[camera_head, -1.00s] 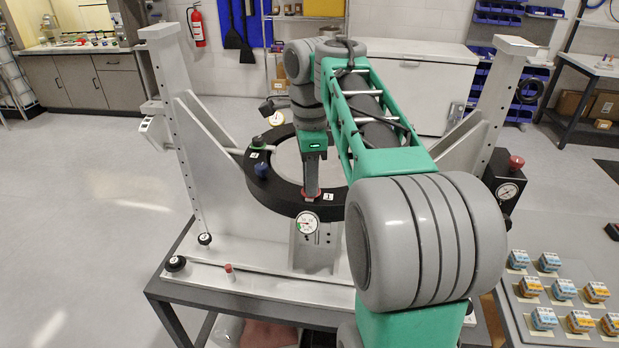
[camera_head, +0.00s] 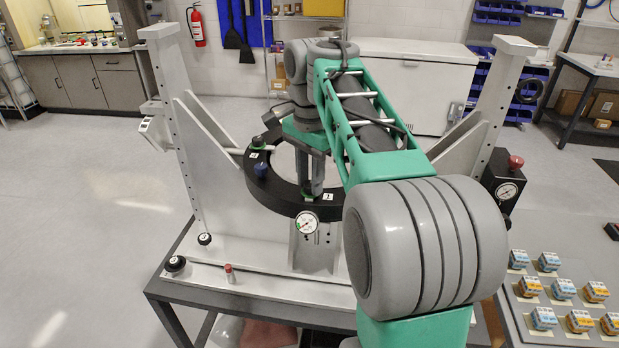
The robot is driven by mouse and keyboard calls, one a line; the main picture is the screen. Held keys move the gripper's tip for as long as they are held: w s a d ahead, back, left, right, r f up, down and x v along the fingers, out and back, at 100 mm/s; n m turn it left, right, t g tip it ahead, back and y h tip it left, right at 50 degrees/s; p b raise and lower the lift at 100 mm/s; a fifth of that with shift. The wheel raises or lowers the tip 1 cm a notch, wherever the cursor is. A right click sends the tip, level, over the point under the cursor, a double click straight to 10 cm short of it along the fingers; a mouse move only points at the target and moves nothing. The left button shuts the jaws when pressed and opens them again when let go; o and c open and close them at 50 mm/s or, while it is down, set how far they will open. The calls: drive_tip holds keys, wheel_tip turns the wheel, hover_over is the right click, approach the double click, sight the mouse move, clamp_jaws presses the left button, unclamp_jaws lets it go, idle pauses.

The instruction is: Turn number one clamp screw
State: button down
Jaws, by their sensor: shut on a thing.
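The black mirror ring (camera_head: 275,200) stands between two grey side supports, around a pale mirror disc (camera_head: 285,163). The number one clamp screw (camera_head: 308,197) is on the near part of the ring, beside a white label marked 1 (camera_head: 327,196). My gripper (camera_head: 311,189) points down onto this screw with its fingers shut around it. They hide most of the screw; a little green shows at their tips. A green knob (camera_head: 257,143) and a blue knob (camera_head: 261,170) stand on the ring's left side.
A round dial gauge (camera_head: 307,223) is just below the ring. Another gauge (camera_head: 507,191) with a red knob is on the right support. A small red-capped piece (camera_head: 229,273) stands on the fixture's front base. A tray of blue and orange blocks (camera_head: 520,310) lies at right.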

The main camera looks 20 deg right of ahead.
sight(310, 184)
drive_tip(key=shift+n, duration=2.3)
drive_tip(key=c, duration=1.1)
unclamp_jaws()
wheel_tip(310, 184, up, 6)
drive_tip(key=p, duration=0.6)
drive_tip(key=shift+f, duration=0.1)
drive_tip(key=shift+r+b, duration=0.45)
drive_tip(key=shift+r, duration=0.55)
